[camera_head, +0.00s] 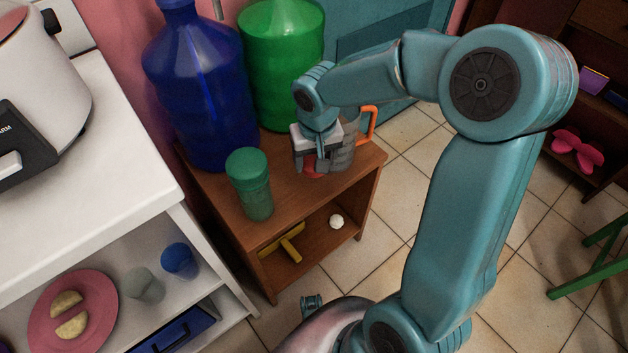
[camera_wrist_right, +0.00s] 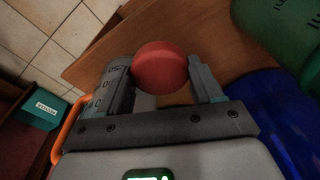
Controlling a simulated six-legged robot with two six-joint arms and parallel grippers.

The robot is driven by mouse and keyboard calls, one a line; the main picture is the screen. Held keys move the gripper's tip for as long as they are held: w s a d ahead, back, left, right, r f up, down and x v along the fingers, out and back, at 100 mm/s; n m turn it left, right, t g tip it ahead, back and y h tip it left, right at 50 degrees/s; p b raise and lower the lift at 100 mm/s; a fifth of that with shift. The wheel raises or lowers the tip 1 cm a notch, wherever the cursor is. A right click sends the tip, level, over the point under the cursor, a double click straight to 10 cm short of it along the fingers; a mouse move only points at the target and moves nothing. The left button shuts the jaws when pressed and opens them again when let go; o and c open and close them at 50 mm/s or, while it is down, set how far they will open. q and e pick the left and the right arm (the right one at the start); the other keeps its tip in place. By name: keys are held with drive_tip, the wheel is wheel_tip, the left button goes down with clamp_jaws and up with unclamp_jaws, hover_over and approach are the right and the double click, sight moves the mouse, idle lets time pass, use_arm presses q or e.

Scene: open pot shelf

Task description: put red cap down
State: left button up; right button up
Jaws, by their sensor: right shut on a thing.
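The red cap (camera_head: 313,170) is round and sits between the fingers of my right gripper (camera_head: 316,160), low over the brown wooden shelf top (camera_head: 205,178). In the right wrist view, the red cap (camera_wrist_right: 160,68) is held between the two fingertips of the right gripper (camera_wrist_right: 162,85). I cannot tell whether the cap touches the wood. A grey measuring jug (camera_head: 345,150) with an orange handle stands close beside the gripper and is partly hidden by it. My left gripper is not in view.
A yellow object (camera_head: 285,243) and a white ball (camera_head: 337,221) lie on the lower shelf. Bare wood shows at the front edge.

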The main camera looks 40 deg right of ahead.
sight(314, 175)
wheel_tip(314, 175, down, 6)
drive_tip(key=shift+f+b, duration=0.25)
drive_tip(key=shift+b, duration=0.85)
drive_tip(key=shift+f, duration=0.2)
drive_tip(key=o, duration=1.1)
drive_tip(key=shift+r, duration=0.1)
drive_tip(key=shift+r, duration=0.1)
drive_tip(key=shift+r, duration=0.3)
drive_tip(key=r+p, duration=0.1)
drive_tip(key=r, duration=0.2)
drive_tip(key=s+r+p, duration=0.1)
drive_tip(key=r+p, duration=0.1)
drive_tip(key=r, duration=0.2)
drive_tip(key=r+p, duration=0.1)
drive_tip(key=r, duration=0.3)
drive_tip(key=shift+s+a+r, duration=0.15)
drive_tip(key=shift+a+r, duration=0.05)
drive_tip(key=shift+a, duration=0.2)
